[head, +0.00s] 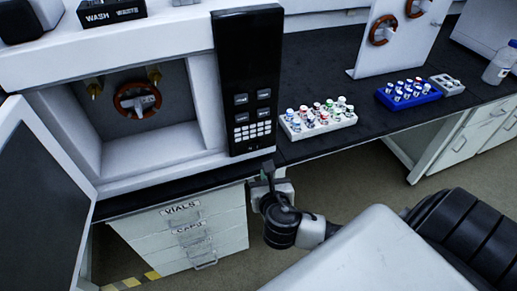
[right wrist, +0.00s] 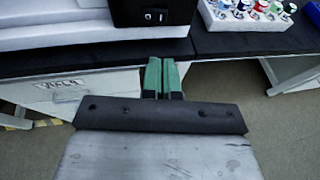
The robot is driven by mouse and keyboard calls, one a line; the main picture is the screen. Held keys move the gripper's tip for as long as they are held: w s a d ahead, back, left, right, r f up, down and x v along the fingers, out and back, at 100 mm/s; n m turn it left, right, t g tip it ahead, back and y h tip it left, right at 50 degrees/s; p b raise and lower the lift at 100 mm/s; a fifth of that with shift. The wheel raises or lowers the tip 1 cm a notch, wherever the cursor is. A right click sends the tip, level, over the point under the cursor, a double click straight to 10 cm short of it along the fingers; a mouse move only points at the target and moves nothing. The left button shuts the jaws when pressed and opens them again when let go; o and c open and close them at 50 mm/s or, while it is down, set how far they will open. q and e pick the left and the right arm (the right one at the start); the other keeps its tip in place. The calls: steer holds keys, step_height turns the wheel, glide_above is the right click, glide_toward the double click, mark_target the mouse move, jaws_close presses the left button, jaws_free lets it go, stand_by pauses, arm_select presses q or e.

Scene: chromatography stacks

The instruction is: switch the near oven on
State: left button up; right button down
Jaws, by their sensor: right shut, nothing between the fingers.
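The near oven (head: 40,70) is a white box at the left of the head view. Its door (head: 45,190) stands open, and a red-brown ring (head: 138,101) shows inside. A black control panel (head: 246,65) with several buttons and a keypad is on its right front; the lower end of the panel (right wrist: 152,10) shows at the top of the right wrist view. My right gripper (head: 268,166) is just below the panel's lower right corner, with its green fingers (right wrist: 163,62) shut and empty. I cannot tell whether the oven is on. My left gripper is out of view.
Drawers labelled VIALS and CAPS (head: 181,237) are under the dark bench (head: 330,80). A white vial rack (head: 318,127) and a blue rack (head: 410,97) stand to the right of the panel. Farther right is a clear bottle (head: 500,65). Open floor lies in front of the bench.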

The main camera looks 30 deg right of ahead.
mark_target(258, 145)
steer(key=x, duration=1.1)
steer(key=shift+w+d+r, duration=0.15)
steer(key=shift+w+r, duration=0.05)
steer(key=shift+r, duration=0.1)
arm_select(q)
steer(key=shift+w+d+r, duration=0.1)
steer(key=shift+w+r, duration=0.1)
arm_select(e)
steer(key=shift+w+d, duration=0.25)
steer(key=shift+w, duration=0.3)
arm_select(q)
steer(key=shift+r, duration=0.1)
arm_select(e)
steer(key=shift+d, duration=0.1)
